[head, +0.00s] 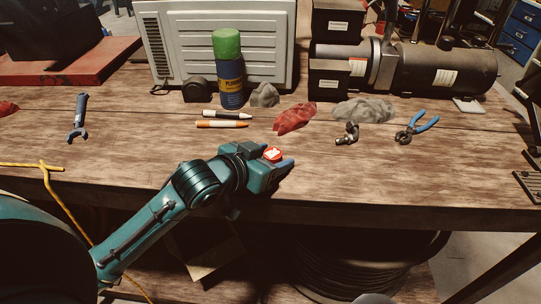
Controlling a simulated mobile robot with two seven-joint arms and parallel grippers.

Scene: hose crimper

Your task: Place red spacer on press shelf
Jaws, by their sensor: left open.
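The red spacer (272,154), a small red piece with a white mark on top, is on the wooden table near its front edge. My left gripper (279,158) reaches in from the lower left and is open, with its fingers around or just beside the spacer. The gripper hides part of the spacer, and I cannot tell whether the fingers touch it. I cannot make out a press shelf for certain. My right gripper is not in view.
The wooden table (130,150) has free room at left and front right. A dark cylindrical machine (435,70) stands back right.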

